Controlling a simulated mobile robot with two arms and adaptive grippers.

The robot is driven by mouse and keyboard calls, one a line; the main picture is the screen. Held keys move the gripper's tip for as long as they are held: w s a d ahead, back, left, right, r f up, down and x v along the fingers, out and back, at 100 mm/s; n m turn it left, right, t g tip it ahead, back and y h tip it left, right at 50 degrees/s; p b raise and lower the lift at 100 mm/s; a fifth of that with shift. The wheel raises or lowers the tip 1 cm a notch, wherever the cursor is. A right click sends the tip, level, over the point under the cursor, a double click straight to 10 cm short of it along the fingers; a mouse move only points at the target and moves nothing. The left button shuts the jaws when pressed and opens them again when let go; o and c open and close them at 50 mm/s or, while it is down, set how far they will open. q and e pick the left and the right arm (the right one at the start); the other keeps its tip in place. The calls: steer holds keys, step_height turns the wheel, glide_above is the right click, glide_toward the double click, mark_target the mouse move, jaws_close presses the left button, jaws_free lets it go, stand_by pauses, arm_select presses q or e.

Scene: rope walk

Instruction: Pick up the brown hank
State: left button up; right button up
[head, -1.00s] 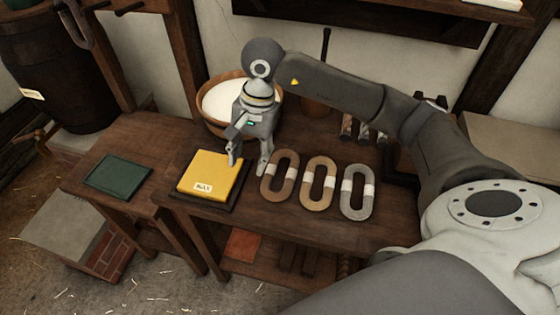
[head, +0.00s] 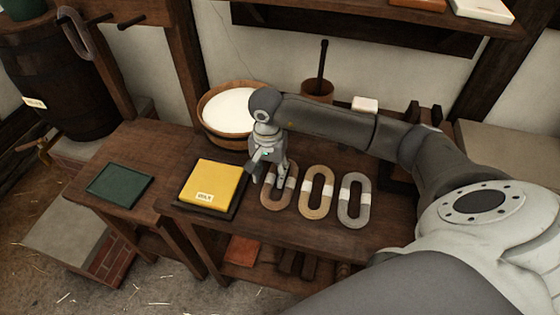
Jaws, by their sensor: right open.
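The brown hank (head: 279,204) lies on the wooden bench, the leftmost of three oval rope hanks, each with a pale band round its middle. My right gripper (head: 267,181) is open and points down at the upper part of the brown hank. One finger is over or in front of the hank and the other is to its left. The gripper hides part of the hank's upper left. I cannot tell whether the fingers touch it. My left gripper is out of view.
A tan hank (head: 308,205) and a grey hank (head: 345,207) lie close to the right. A yellow wax block (head: 213,181) on a dark tray is to the left. A wooden tub of white stuff (head: 208,126) stands behind. A green slab (head: 118,183) lies on the left table.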

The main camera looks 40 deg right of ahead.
steer(key=shift+f, duration=0.6)
jaws_close()
steer(key=shift+r, duration=0.2)
